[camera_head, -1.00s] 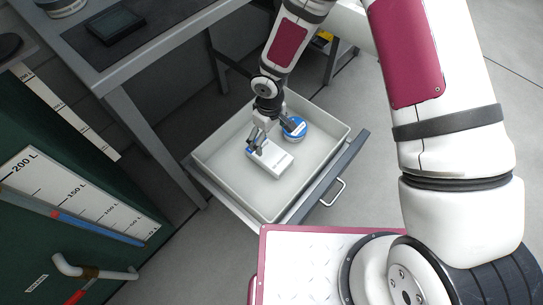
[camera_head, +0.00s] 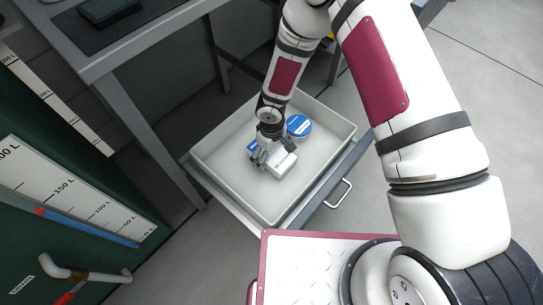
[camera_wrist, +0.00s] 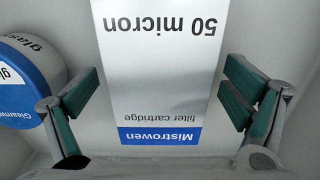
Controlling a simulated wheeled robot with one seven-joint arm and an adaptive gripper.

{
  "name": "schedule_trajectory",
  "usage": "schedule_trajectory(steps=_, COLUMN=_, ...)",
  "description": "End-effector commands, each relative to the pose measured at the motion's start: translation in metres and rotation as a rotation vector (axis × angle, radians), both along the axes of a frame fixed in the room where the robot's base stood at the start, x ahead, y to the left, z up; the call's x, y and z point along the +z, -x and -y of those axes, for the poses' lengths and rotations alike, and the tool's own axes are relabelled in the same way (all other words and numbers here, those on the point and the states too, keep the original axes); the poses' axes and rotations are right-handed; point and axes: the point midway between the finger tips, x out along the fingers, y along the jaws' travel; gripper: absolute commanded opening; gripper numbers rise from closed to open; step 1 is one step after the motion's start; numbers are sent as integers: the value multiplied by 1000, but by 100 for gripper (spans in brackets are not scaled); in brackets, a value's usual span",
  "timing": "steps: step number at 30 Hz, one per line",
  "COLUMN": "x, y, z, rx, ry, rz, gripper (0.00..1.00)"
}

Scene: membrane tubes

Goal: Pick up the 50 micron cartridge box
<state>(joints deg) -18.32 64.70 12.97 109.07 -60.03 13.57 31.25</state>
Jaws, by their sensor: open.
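The 50 micron cartridge box (camera_wrist: 160,75) is white with a blue band reading Mistrowen. In the wrist view it lies between my two open fingers, its print upside down. In the head view the box (camera_head: 282,165) lies in the open drawer, partly hidden by my gripper (camera_head: 272,156). My gripper (camera_wrist: 160,108) is open, with one green-padded finger on each side of the box and a gap on both sides. I cannot tell how far the fingertips are above the drawer floor.
A round blue and white container (camera_head: 299,126) stands in the drawer just beyond the box; it also shows at the left in the wrist view (camera_wrist: 28,75). The drawer (camera_head: 225,188) has raised walls.

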Motion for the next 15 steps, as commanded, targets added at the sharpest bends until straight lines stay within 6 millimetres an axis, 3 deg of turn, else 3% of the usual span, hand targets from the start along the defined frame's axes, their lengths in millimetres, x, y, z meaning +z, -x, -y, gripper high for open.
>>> schedule_trajectory(steps=5, x=1, y=0, z=0, rx=0, ry=0, rz=1, gripper=94)
schedule_trajectory(steps=13, x=1, y=0, z=0, rx=0, ry=-1, rz=1, gripper=33)
schedule_trajectory(steps=15, x=1, y=-1, z=0, rx=0, ry=-1, rz=2, gripper=33)
